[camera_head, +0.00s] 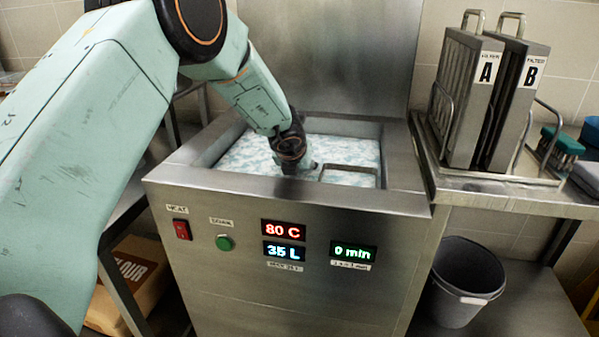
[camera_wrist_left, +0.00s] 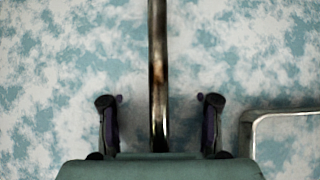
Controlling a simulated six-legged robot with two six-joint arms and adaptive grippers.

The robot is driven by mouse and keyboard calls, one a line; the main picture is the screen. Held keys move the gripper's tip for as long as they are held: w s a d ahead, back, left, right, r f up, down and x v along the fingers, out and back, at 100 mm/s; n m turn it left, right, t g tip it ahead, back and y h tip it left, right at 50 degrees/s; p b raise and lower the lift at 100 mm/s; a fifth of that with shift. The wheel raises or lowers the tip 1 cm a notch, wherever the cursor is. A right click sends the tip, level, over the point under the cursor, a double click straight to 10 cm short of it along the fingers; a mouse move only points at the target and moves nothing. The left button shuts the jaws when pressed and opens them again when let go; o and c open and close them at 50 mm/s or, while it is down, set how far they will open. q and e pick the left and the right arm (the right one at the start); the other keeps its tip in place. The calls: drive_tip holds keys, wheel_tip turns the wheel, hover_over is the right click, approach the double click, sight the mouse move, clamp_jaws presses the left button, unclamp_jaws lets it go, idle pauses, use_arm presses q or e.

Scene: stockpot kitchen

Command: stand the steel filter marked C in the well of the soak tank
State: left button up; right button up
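The soak tank (camera_head: 300,203) stands in the middle, its well filled with blue-white foamy liquid (camera_head: 252,153). My left gripper (camera_head: 302,171) reaches down into the well, at the foam. In the left wrist view my left gripper (camera_wrist_left: 160,120) is open, with a steel bar (camera_wrist_left: 158,75) between its fingers and a gap on both sides. The bar looks like a handle; no letter C shows, and anything below the foam is hidden. A thin bent steel loop (camera_head: 350,168) lies to the right of the gripper, also in the left wrist view (camera_wrist_left: 246,135). My right gripper is not in view.
Filter A (camera_head: 472,105) and filter B (camera_head: 517,110) stand in a wire rack (camera_head: 500,180) on the right counter, beside brushes (camera_head: 560,148). The tank's displays read 80 C, 35 L and 0 min.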

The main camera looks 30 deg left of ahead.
use_arm(q)
drive_tip(key=shift+o, duration=0.7)
drive_tip(key=shift+s+f, duration=0.1)
drive_tip(key=shift+f, duration=0.2)
drive_tip(key=shift+s+r, duration=0.15)
drive_tip(key=shift+r, duration=0.3)
drive_tip(key=v, duration=1.1)
drive_tip(key=shift+d+r, duration=0.1)
drive_tip(key=shift+r, duration=0.1)
